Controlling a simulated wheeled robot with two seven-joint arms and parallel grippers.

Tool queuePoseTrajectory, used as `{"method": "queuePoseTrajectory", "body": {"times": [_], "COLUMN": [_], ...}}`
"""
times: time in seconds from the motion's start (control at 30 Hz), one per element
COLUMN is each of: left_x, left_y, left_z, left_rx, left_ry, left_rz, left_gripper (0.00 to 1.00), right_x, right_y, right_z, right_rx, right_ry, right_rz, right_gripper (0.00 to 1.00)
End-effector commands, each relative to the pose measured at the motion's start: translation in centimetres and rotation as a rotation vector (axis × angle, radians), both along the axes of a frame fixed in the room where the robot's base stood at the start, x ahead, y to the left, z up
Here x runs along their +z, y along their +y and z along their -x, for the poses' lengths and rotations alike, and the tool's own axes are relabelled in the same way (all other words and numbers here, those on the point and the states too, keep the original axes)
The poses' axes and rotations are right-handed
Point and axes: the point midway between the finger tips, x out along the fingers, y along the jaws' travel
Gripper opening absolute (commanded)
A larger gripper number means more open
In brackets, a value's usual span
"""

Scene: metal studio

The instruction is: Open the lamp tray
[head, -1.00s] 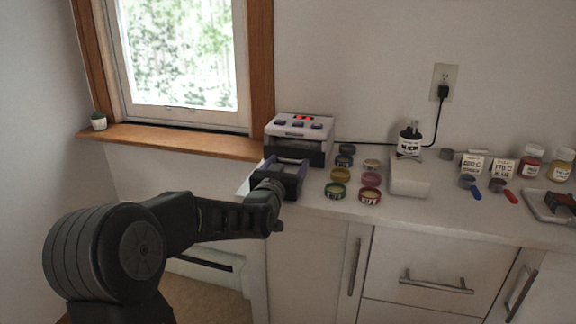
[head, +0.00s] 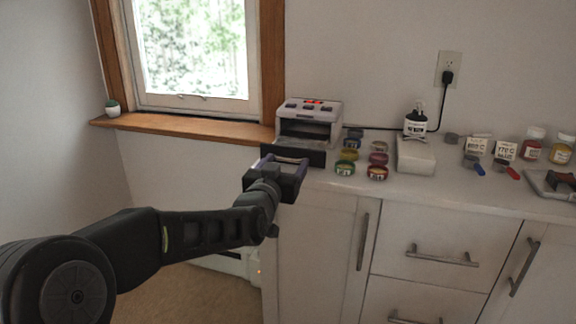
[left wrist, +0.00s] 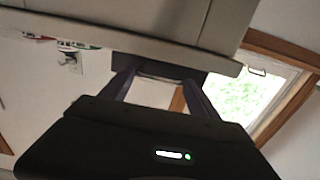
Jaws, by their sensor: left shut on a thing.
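The lamp (head: 310,112) is a white and dark box with a red display, at the left end of the counter. Its tray (head: 316,156) has a black front panel and stands out of the opening toward me, with grey surface showing behind the panel. My left gripper (head: 284,164) is at the panel's front, shut on the tray. In the left wrist view, the two fingers (left wrist: 160,82) reach up to a dark part beneath a grey slab; the exact grip is partly hidden. My right gripper is not in view.
Several small coloured jars (head: 347,155) stand right of the lamp. A white block (head: 416,157) with a dark-labelled bottle (head: 415,120) is farther right, then cards and bottles. The window sill (head: 180,134) is at the left. Cabinet handles (head: 441,256) protrude below the counter.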

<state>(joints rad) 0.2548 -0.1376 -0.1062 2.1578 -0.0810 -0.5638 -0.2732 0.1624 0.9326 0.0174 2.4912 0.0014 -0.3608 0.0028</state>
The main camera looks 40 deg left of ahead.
Motion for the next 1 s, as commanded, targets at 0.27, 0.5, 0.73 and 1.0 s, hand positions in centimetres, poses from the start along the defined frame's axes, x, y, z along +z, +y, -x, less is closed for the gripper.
{"method": "queuePoseTrajectory", "body": {"times": [0.27, 0.5, 0.73, 1.0], "left_x": [0.1, 0.1, 0.2, 0.2], "left_y": [-0.3, -0.2, -0.2, -1.5], "left_z": [-0.1, -0.1, 0.4, 3.9], "left_rx": [-0.006, -0.004, -0.002, -0.003], "left_ry": [-0.001, -0.001, -0.001, -0.002], "left_rz": [0.001, 0.0, 0.0, -0.001], "left_gripper": [0.71, 0.8, 0.8, 0.8], "right_x": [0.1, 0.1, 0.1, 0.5], "right_y": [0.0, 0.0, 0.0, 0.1], "right_z": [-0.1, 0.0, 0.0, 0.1], "right_rx": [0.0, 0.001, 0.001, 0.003], "right_ry": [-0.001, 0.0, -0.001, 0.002], "right_rz": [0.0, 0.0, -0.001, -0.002], "right_gripper": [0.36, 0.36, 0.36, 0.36]}}
